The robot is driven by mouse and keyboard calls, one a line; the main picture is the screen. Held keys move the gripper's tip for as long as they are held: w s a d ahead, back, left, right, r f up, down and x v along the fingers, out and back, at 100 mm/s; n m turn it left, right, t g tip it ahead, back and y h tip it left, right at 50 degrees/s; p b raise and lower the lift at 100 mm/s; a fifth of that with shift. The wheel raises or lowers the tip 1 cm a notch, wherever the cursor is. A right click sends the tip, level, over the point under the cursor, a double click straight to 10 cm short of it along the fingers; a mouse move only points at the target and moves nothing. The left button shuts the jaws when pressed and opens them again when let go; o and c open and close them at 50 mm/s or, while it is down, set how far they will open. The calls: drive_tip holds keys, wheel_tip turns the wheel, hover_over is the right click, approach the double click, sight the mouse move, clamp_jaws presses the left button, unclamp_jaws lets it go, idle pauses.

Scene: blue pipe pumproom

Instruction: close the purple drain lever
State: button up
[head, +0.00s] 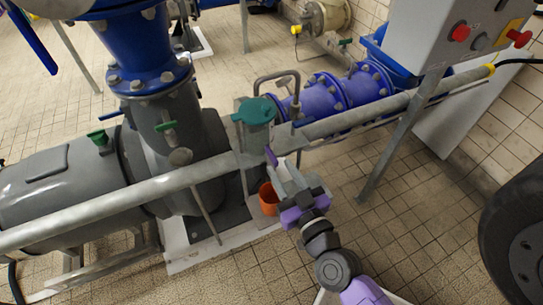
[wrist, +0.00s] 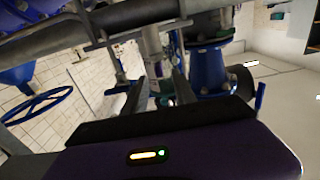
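A small purple lever (head: 271,156) shows in the head view just below the green-capped grey pot (head: 255,112), beside the grey rail pipe. My gripper (head: 282,172), with grey fingers on a purple body, reaches up from the lower right, its tips close to the lever. I cannot tell whether they touch it. In the wrist view my gripper (wrist: 158,88) has its two dark fingers apart, with a gap between them. A pale grey upright fitting (wrist: 153,45) shows beyond the gap.
A grey rail pipe (head: 95,207) crosses in front of the pump. An orange bucket (head: 268,199) stands on the floor beside my gripper. A control box (head: 455,35) on a post is at the upper right, and a black tyre (head: 515,235) at the right edge. Tiled floor lies between.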

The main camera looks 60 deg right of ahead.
sight(272, 154)
drive_tip(key=shift+p+x, duration=0.5)
drive_tip(key=shift+x, duration=2.65)
clamp_jaws()
